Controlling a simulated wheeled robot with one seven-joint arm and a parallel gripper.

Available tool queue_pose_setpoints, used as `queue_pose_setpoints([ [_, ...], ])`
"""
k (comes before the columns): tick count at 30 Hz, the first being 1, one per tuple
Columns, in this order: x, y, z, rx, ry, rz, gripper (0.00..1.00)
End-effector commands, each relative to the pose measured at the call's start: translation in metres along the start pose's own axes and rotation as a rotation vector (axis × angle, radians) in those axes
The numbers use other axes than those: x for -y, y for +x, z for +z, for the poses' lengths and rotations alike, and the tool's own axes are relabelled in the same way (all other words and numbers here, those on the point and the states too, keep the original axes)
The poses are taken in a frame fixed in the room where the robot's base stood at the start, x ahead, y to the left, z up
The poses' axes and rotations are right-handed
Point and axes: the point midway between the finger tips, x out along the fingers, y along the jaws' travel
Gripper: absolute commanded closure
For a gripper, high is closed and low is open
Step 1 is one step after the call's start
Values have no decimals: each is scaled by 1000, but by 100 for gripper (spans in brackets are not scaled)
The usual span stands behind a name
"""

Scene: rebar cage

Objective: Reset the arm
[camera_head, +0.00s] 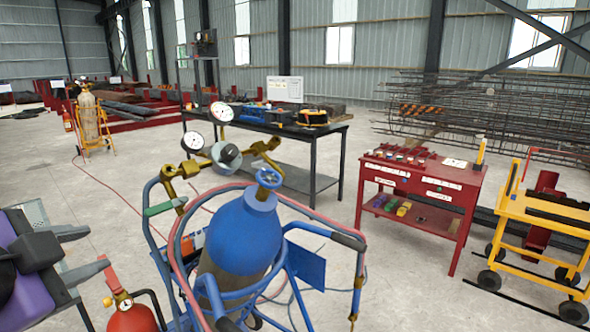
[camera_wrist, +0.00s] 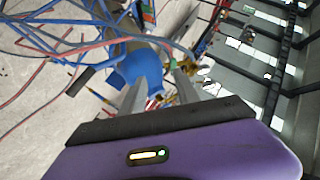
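My arm's end shows at the left edge of the head view, with a purple and dark grey body. My gripper (camera_head: 96,250) has its two grey fingers apart and pointing right, with nothing between them. In the wrist view my gripper (camera_wrist: 160,82) also shows two separated fingers above the purple housing. Behind the fingers there is the blue gas cylinder (camera_wrist: 140,62), some distance away.
The blue cylinder (camera_head: 245,235) stands on a hose-wrapped cart close in front. A red extinguisher (camera_head: 132,317) is below my gripper. A black table (camera_head: 314,143), red workbench (camera_head: 428,185) and yellow cart (camera_head: 545,212) stand beyond.

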Motion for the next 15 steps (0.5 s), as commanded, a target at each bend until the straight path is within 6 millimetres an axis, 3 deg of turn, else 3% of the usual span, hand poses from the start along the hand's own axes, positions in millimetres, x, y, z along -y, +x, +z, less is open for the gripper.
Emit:
queue_pose_setpoints([
  [9,53,-16,1,17,-176,-247,62],
  [15,59,-16,10,-8,-339,-422,62],
])
